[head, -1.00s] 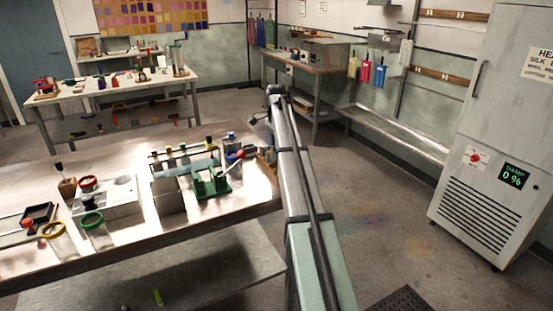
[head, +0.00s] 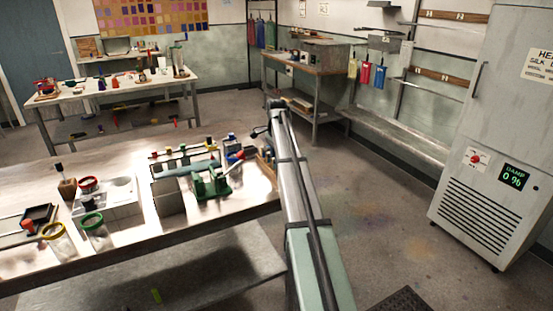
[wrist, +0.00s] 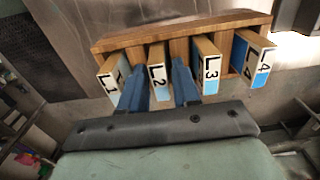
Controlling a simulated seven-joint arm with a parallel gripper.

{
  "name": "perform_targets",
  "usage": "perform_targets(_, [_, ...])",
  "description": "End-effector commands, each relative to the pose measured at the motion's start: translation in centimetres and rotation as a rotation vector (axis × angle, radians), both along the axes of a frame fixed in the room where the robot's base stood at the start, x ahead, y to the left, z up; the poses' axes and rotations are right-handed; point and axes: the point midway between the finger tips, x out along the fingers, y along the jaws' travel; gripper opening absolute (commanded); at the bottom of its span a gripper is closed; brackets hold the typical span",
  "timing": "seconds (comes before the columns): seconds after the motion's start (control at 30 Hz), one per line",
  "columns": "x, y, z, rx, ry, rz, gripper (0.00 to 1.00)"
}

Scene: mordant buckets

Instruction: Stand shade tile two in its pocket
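Shade tile two, labelled L2 (wrist: 158,76), stands in the wooden rack (wrist: 115,42) in the wrist view, between tiles L1 (wrist: 113,83) and L3 (wrist: 206,68). Tile L4 (wrist: 251,58) is at the rack's right. The blue fingers of my gripper (wrist: 161,88) lie on either side of L2, very close to its faces. Whether they press on it or stand just clear, I cannot tell. The foot of L2 is hidden in the rack. In the head view, my arm hides most of the rack (head: 264,160) and all of my gripper.
Left of the rack on the metal table (head: 225,204) stand a green clamp-like device (head: 209,184) with a red knob, a row of capped bottles (head: 184,158), and jars with green (head: 93,226) and yellow rims (head: 58,238). Open floor lies right of the table.

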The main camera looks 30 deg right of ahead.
Motion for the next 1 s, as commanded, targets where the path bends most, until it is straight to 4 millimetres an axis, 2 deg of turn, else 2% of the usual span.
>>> perform_targets(0.03, [0.0, 0.0, 0.0, 0.0, 0.0, 0.0, 0.36])
perform_targets(0.13, [0.0, 0.0, 0.0, 0.0, 0.0, 0.0, 0.46])
perform_targets(0.4, [0.0, 0.0, 0.1, 0.0, 0.0, 0.0, 0.46])
perform_targets(0.53, [0.1, 0.0, 0.9, 0.0, -0.001, 0.0, 0.46])
perform_targets(0.67, [0.1, 0.0, 2.9, -0.001, -0.002, 0.0, 0.46])
perform_targets(1.0, [0.1, 0.0, 9.1, 0.0, -0.001, 0.001, 0.46])
